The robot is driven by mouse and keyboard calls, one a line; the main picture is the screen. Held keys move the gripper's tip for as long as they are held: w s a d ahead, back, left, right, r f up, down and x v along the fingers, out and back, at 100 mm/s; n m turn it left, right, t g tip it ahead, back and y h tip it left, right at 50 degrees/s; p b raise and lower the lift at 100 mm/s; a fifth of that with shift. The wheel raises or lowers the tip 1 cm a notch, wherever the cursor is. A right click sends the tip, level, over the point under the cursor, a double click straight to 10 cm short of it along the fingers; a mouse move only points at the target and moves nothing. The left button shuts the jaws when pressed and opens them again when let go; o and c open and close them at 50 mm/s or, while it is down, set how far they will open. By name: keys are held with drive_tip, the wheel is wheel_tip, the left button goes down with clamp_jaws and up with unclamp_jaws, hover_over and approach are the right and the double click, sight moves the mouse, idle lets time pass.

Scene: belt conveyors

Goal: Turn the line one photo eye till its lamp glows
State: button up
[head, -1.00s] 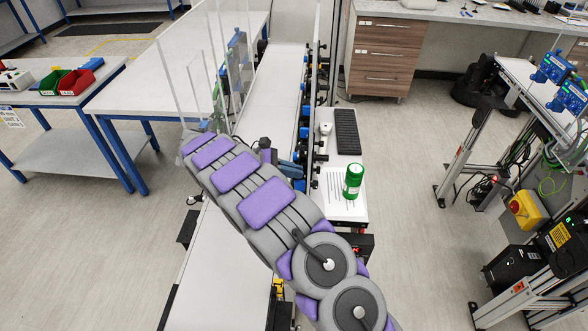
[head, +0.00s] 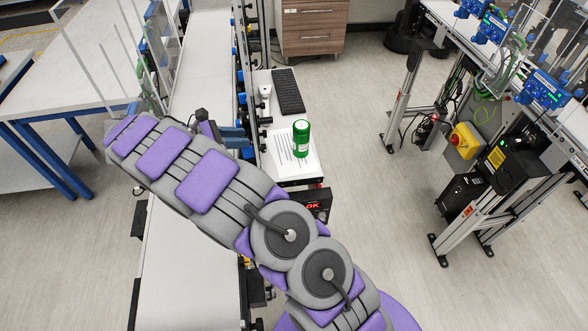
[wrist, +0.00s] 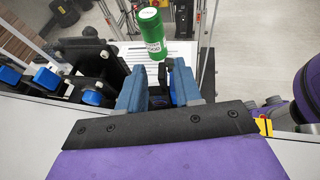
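My gripper (wrist: 160,80) shows two blue fingers standing apart in the wrist view. A small black part (wrist: 165,72) shows between the fingertips, close to the right finger. I cannot tell whether it is the line one photo eye or whether the fingers touch it. No glowing lamp shows on it. In the head view my gripper (head: 237,138) is beside the conveyor's right rail (head: 239,58), left of a green canister, partly hidden by my arm. Black brackets with blue faces (wrist: 47,78) line the rail in the wrist view.
The green canister (head: 302,138) stands on a small side shelf (head: 298,171) with a paper and a black keyboard (head: 287,91); it also shows in the wrist view (wrist: 151,33), just beyond the fingers. A red-lit display (head: 313,206) sits below. Clear panels (head: 140,45) stand left of the belt.

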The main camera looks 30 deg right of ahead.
drive_tip(key=shift+s+f+n+t+b, duration=0.2)
drive_tip(key=shift+n+t+b, duration=0.7)
drive_tip(key=shift+b, duration=0.75)
drive_tip(key=p+v, duration=0.5)
drive_tip(key=v, duration=1.3)
drive_tip(key=s+d+r+m+g+y, duration=0.1)
drive_tip(key=s+d+r+m, duration=0.2)
drive_tip(key=s+d, duration=0.35)
drive_tip(key=s+d+r+m+g+y, duration=0.2)
drive_tip(key=s+d+r+m, duration=0.15)
drive_tip(key=d, duration=0.55)
drive_tip(key=s+d+m+y, duration=0.2)
drive_tip(key=s+d+m, duration=0.1)
drive_tip(key=s, duration=0.4)
drive_tip(key=s+d+m+g+y, duration=0.1)
drive_tip(key=s+d+m+y, duration=0.2)
drive_tip(key=s, duration=0.5)
drive_tip(key=shift+s+d+m, duration=0.15)
drive_tip(key=shift+s+m, duration=0.1)
drive_tip(key=shift+m, duration=0.2)
drive_tip(key=shift+r, duration=0.1)
drive_tip(key=shift+c, duration=0.4)
